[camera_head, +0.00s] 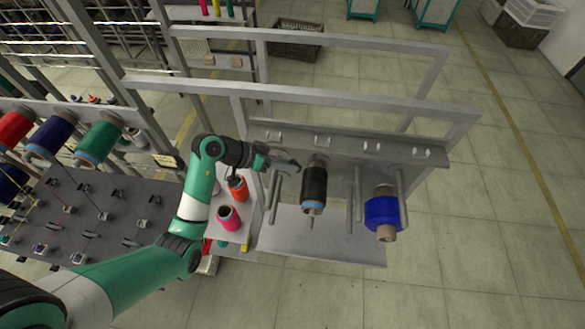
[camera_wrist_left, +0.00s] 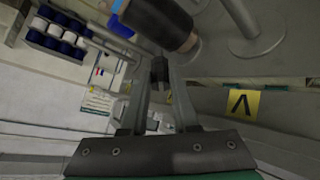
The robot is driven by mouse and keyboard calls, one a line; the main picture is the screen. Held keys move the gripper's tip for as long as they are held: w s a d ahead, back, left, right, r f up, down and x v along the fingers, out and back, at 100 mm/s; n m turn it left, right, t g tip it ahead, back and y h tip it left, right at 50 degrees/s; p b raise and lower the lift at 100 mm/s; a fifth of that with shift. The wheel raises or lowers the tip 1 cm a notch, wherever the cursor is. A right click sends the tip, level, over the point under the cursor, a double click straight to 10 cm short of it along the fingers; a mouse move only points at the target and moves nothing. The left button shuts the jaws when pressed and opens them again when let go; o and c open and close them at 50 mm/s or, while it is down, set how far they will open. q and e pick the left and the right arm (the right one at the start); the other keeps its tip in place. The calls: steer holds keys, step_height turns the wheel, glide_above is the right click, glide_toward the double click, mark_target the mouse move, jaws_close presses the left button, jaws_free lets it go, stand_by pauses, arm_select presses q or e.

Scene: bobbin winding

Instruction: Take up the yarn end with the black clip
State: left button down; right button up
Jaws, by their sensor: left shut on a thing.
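My left gripper (camera_head: 287,163) is at the rack, just left of the black bobbin's (camera_head: 314,188) top end. In the left wrist view, its two fingers (camera_wrist_left: 159,72) close together on a small dark piece, which looks like the black clip (camera_wrist_left: 160,68). The black bobbin also shows just beyond the fingertips (camera_wrist_left: 158,18) in the left wrist view. I cannot make out a yarn end; it is too fine or hidden. My right gripper is out of view.
A blue bobbin (camera_head: 382,211) hangs on the rack to the right. Bare rods (camera_head: 349,212) stand out between the bobbins. The rack's metal frame (camera_head: 300,95) rises behind.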

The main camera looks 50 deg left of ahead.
arm_select(q)
steer(key=shift+f, duration=0.1)
step_height(320, 180, down, 5)
steer(key=w+d, duration=0.2)
steer(key=shift+d+f, duration=0.15)
steer(key=shift+w+d+f, duration=0.1)
steer(key=shift+w+f, duration=0.1)
steer(key=shift+f, duration=0.1)
stand_by(1.1)
steer(key=shift+r, duration=0.1)
steer(key=r, duration=0.1)
steer(key=s+a+r, duration=0.1)
steer(key=r, duration=0.1)
steer(key=s+a+r, duration=0.1)
steer(key=r, duration=0.1)
stand_by(0.5)
stand_by(0.5)
